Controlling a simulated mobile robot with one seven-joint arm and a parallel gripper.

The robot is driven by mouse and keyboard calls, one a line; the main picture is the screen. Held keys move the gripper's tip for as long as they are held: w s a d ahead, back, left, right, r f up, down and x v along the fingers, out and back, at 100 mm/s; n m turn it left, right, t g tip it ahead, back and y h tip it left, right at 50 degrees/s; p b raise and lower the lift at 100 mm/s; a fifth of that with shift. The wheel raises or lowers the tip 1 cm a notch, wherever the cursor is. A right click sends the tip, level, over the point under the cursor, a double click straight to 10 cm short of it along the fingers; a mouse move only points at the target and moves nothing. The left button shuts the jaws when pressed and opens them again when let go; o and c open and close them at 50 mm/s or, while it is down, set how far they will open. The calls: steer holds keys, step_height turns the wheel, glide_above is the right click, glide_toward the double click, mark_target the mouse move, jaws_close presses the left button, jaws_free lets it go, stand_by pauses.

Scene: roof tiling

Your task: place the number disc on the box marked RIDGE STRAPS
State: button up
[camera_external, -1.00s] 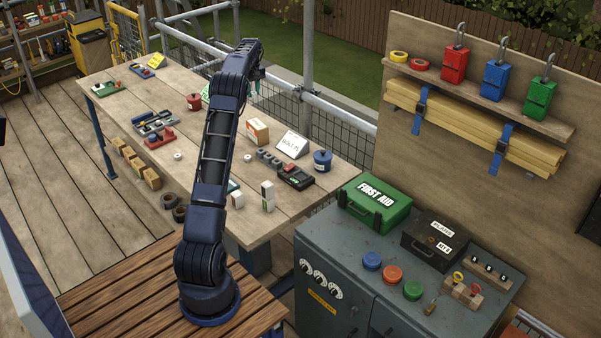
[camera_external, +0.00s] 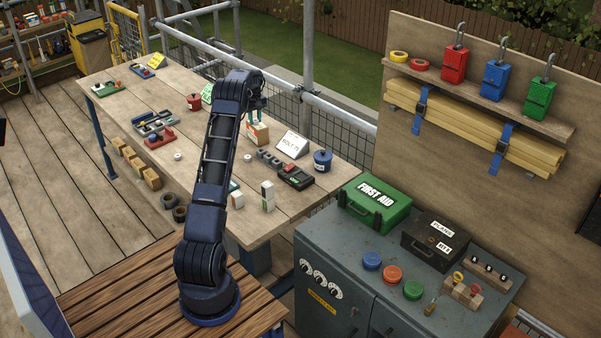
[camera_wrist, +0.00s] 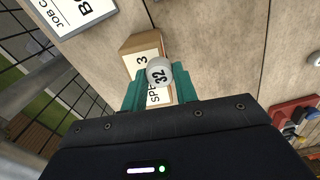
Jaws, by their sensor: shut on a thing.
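Directly behind the disc, below the gripper, is a cardboard box (camera_wrist: 141,42) with a white label; only a 3 and letters like SPE show, the rest is covered. In the external view this box (camera_external: 259,136) stands on the workbench with my gripper (camera_external: 256,117) just above it. I cannot tell whether disc and box touch. No RIDGE STRAPS lettering is legible in either view.
A white BOLT sign (camera_external: 292,145) stands close right of the box on the workbench (camera_external: 215,160). A red pot (camera_external: 194,102) stands to the left.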

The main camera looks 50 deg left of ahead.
mark_target(255, 120)
steer(key=shift+f, duration=1.05)
steer(key=shift+f, duration=0.1)
steer(key=o, duration=1)
steer(key=shift+o, duration=0.2)
step_height(255, 120, up, 12)
